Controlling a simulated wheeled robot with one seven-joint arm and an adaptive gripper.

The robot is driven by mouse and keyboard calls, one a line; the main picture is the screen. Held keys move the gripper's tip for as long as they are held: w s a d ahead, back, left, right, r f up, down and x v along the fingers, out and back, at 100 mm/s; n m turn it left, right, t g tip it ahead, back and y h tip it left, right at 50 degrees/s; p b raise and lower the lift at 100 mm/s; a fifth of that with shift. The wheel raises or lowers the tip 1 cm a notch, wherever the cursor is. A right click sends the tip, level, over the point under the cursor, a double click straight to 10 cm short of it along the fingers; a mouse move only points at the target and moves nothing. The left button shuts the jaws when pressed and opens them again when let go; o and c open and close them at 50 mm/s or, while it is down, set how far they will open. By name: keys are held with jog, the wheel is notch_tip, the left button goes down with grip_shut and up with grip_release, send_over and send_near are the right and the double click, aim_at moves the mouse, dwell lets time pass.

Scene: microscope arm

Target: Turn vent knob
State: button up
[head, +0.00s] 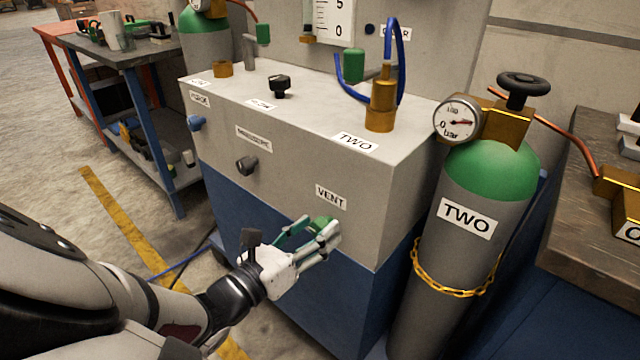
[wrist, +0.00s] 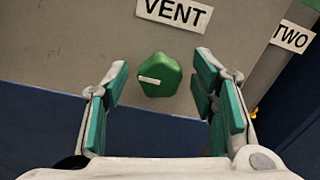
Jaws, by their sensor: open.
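The vent knob (wrist: 160,76) is green, with a pale pointer line running nearly level toward its left side in the wrist view. It sits on the grey cabinet front below the VENT label (wrist: 175,12). In the head view the knob (head: 321,222) is partly hidden by my fingers, under its VENT label (head: 331,197). My gripper (head: 318,240) is open in front of the panel. In the wrist view its green-padded fingers (wrist: 160,98) stand left and right of the knob, with clear gaps on both sides. I see no contact with the knob.
A dark knob (head: 246,165) and a blue knob (head: 196,122) are farther left on the cabinet front. The gas cylinder TWO (head: 465,220), with its gauge and yellow chain, stands close to the right. A workbench (head: 130,58) is at the back left.

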jog(key=c, duration=1.1)
jog(key=shift+c, duration=0.2)
jog(key=shift+m+p, duration=0.3)
jog(key=shift+m, duration=0.1)
jog(key=m+p, duration=0.2)
jog(key=m, duration=0.1)
jog(key=shift+m, duration=0.3)
jog(key=m, duration=0.4)
jog(key=shift+s+d+m+p, duration=0.1)
jog(key=shift+m+p, duration=0.2)
jog(key=shift+p, duration=0.05)
jog(key=m, duration=0.4)
jog(key=shift+f+m, duration=0.1)
jog(key=shift+m, duration=0.2)
jog(key=shift+m+b, duration=0.9)
jog(key=shift+m, duration=1.2)
jog(key=shift+d, duration=0.1)
